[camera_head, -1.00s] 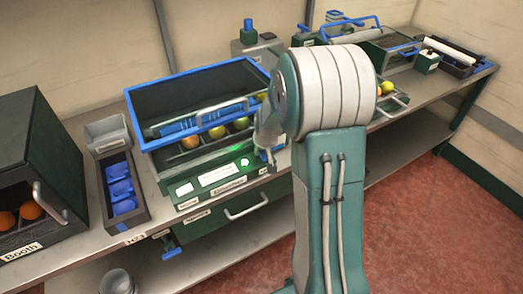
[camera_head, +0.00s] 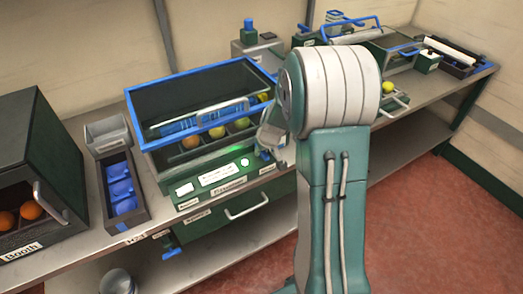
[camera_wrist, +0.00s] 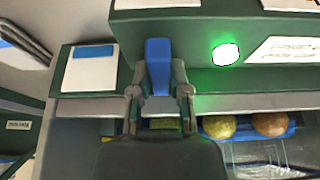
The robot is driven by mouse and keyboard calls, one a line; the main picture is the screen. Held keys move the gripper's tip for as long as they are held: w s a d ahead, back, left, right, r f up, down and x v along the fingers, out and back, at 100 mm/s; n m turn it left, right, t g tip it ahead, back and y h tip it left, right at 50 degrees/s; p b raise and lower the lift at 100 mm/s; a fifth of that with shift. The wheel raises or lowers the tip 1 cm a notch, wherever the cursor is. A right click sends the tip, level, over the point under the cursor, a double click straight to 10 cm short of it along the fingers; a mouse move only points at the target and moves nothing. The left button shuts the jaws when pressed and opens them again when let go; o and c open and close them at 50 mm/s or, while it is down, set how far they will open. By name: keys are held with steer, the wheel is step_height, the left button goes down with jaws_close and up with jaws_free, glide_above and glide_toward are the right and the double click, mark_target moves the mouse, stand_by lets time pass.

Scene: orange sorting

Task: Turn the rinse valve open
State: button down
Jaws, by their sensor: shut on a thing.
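A blue valve handle (camera_wrist: 158,62) stands up from the front panel of the green machine in the wrist view. My gripper (camera_wrist: 160,90) is shut on it, with a grey finger on each side of its lower part. In the head view the blue handle (camera_head: 265,156) shows small at the right end of the panel, and my gripper (camera_head: 270,145) is right at it, partly hidden by my arm. I cannot read the small label below it, nor tell how far the handle is turned.
A green light (camera_head: 244,162) glows on the panel left of the handle. A blue-rimmed bin (camera_head: 137,112) and several fruits stand behind the panel. A booth (camera_head: 60,130) with oranges is at the far left. A drawer handle (camera_head: 246,206) sticks out below.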

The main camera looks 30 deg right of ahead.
steer(key=shift+f, duration=0.1)
steer(key=c, duration=0.6)
jaws_free()
steer(key=v, duration=1.2)
steer(key=shift+w, duration=0.1)
